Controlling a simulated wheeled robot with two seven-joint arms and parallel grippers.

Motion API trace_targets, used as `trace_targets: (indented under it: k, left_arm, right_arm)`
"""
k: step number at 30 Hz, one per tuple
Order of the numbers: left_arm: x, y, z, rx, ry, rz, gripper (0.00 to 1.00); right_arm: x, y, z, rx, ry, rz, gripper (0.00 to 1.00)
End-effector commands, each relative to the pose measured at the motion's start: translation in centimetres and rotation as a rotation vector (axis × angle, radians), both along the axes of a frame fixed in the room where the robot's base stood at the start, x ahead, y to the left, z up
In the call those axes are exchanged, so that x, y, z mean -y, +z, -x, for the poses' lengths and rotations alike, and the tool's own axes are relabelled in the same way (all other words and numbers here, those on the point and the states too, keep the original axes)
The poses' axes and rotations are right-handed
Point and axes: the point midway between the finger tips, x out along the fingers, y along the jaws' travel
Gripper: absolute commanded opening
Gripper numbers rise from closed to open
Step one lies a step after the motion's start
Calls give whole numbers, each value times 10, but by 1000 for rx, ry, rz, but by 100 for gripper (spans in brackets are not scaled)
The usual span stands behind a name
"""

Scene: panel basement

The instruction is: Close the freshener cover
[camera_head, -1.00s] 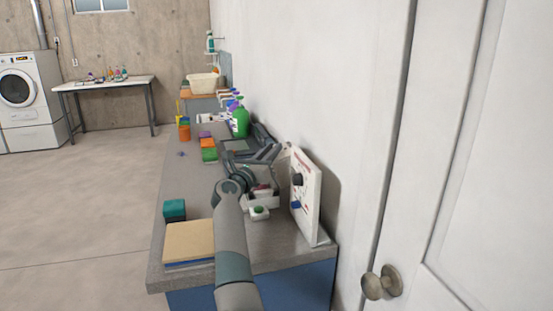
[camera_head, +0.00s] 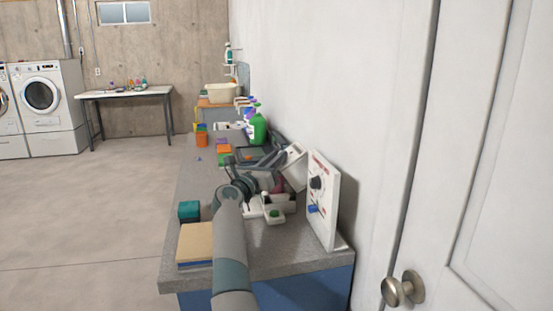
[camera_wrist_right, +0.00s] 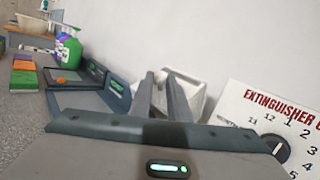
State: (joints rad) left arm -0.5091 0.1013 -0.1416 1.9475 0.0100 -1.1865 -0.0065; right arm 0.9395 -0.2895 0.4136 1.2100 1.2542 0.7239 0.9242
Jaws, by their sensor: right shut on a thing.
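The freshener's white cover (camera_head: 294,167) stands tilted beside the sign board in the head view. In the right wrist view the white cover (camera_wrist_right: 192,92) lies just behind and right of the fingers. My right gripper (camera_head: 290,151) is shut at the cover's upper edge; the fingers (camera_wrist_right: 164,82) hide the exact contact. Below it, a low white body (camera_head: 287,208) with something pink inside sits on the counter, partly hidden by my arm. I cannot tell whether cover and body are joined. My left gripper is not in view.
The white extinguisher board (camera_head: 322,205) stands upright close on the right, near the wall. A green bottle (camera_head: 258,129) stands further back.

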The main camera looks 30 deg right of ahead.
Motion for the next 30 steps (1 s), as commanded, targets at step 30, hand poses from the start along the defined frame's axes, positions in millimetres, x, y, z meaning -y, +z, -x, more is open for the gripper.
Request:
trace_targets:
  k: [30]
  left_arm:
    - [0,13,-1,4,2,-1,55]
  right_arm:
    - [-4,-17,4,-10,-9,-13,34]
